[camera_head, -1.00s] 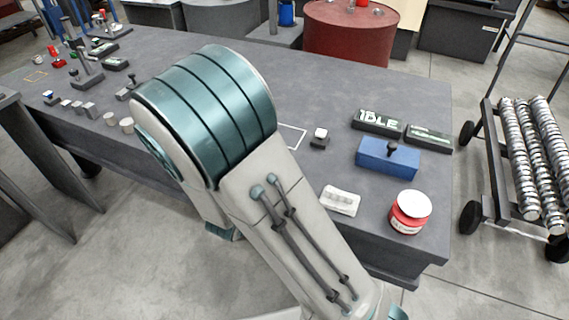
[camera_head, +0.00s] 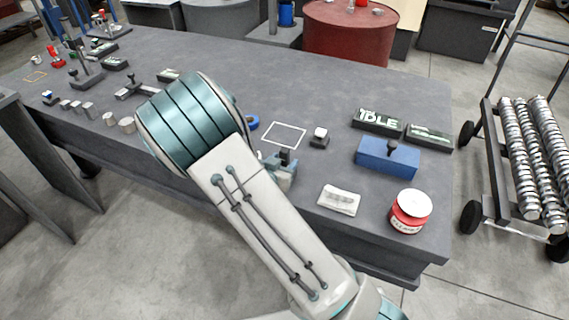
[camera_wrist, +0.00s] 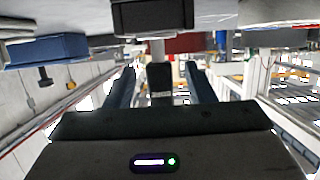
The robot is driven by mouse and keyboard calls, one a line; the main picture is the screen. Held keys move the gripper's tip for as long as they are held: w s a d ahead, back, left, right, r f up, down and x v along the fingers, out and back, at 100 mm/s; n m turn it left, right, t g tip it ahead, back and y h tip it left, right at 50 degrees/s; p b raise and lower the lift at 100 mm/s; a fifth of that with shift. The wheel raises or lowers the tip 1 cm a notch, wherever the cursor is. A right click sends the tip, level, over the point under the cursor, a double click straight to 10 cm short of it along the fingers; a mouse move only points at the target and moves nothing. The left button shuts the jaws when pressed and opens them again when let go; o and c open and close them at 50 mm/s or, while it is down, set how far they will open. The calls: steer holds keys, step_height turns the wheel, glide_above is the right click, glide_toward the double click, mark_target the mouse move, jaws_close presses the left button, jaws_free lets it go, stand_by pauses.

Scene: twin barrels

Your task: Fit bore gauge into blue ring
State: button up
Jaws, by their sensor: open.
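The blue ring (camera_head: 252,122) lies on the grey table in the head view, partly hidden by my arm. My gripper (camera_head: 281,169) is low at the front part of the table, right of the ring and nearer the front edge. In the wrist view, where the table appears at the top, my gripper (camera_wrist: 161,86) is open, one finger on each side of a dark handle (camera_wrist: 159,78) with a pale metal cylinder beyond it. This looks like the bore gauge (camera_head: 285,156), whose dark top shows beside my gripper in the head view. I cannot tell whether a finger touches it.
A white outlined square (camera_head: 284,134) and a small white-topped block (camera_head: 319,138) are behind my gripper.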

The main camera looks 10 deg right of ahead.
steer(key=x, duration=0.3)
steer(key=shift+w+d, duration=0.1)
jaws_close()
steer(key=shift+r, duration=0.15)
steer(key=shift+r+p, duration=0.4)
steer(key=shift+r, duration=0.05)
steer(key=r+p, duration=0.1)
steer(key=r, duration=0.1)
steer(key=s+r+p, duration=0.1)
steer(key=r+p, duration=0.1)
steer(key=shift+d, duration=0.1)
steer(key=s+d+r+p, duration=0.1)
steer(key=s+r+p, duration=0.5)
steer(key=s+p, duration=0.2)
steer(key=shift+s+d+p, duration=0.2)
steer(key=shift+d+p, duration=0.15)
steer(key=shift+p, duration=0.05)
steer(key=s+p, duration=0.1)
steer(key=p, duration=0.3)
steer(key=s+p, duration=0.1)
steer(key=p, duration=0.2)
steer(key=shift+d+p, duration=0.25)
steer(key=shift+p, duration=0.1)
